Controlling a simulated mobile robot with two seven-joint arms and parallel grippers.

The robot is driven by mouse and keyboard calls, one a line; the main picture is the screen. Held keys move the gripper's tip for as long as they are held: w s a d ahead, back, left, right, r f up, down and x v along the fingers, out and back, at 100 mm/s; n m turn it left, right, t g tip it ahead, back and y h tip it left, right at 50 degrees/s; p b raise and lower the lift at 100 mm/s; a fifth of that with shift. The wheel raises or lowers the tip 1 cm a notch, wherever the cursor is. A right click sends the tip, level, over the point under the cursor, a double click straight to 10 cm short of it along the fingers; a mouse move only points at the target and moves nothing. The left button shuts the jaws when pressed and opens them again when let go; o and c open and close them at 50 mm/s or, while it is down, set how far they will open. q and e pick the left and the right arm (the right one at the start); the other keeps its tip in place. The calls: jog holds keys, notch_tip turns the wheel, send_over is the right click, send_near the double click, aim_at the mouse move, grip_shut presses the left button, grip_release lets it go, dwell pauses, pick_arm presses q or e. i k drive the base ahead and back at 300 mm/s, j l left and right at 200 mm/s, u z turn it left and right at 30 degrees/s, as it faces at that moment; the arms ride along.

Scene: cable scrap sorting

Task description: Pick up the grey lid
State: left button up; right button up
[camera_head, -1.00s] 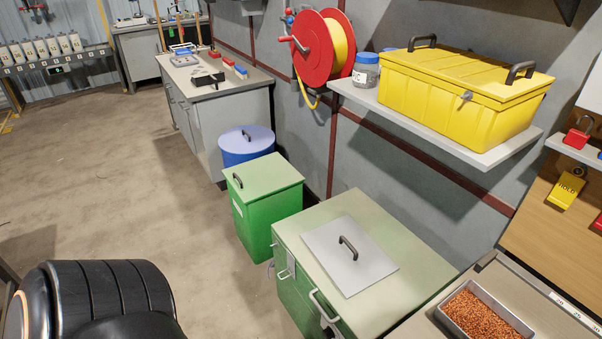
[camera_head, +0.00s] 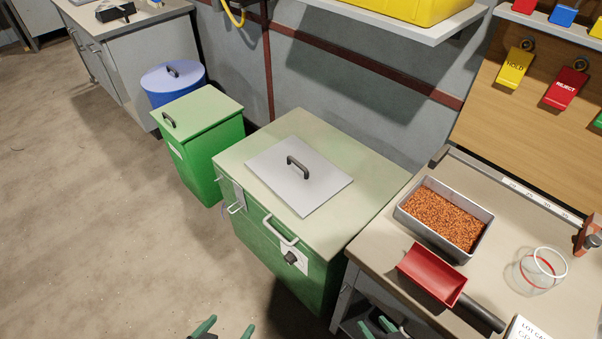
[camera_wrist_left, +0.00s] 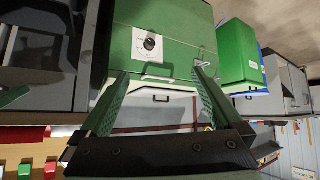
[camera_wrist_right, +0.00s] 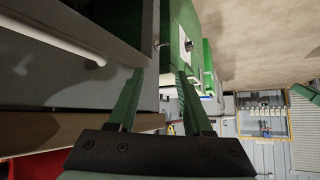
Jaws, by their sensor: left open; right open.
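The grey lid (camera_head: 298,178) is a flat square plate with a dark arched handle (camera_head: 299,166). It lies flat on top of the green cabinet (camera_head: 240,153) in the middle of the head view. My left gripper (camera_head: 226,326) is at the bottom edge of the head view, in front of and below the cabinet. In its wrist view the left gripper (camera_wrist_left: 162,82) is open and empty, facing the cabinet. My right gripper (camera_head: 382,324) is at the bottom beside the workbench. In its wrist view the right gripper (camera_wrist_right: 160,75) is open and empty.
The workbench (camera_head: 375,248) to the right holds a tray of copper granules (camera_head: 400,210), a red scoop (camera_head: 432,274) and a glass beaker (camera_head: 538,270). A green bin (camera_head: 205,140) and a blue drum (camera_head: 172,85) stand left. A shelf (camera_head: 390,18) overhangs behind. Floor at left is clear.

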aim_at(304, 179)
jog(key=k+l+z, duration=0.1)
jog(key=k+z, duration=0.15)
jog(key=k, duration=0.4)
jog(key=z, duration=1.4)
jog(key=i+z, duration=0.15)
jog(key=z, duration=0.25)
jog(key=i+z, duration=0.15)
jog(key=z, duration=0.3)
jog(key=u, duration=2.65)
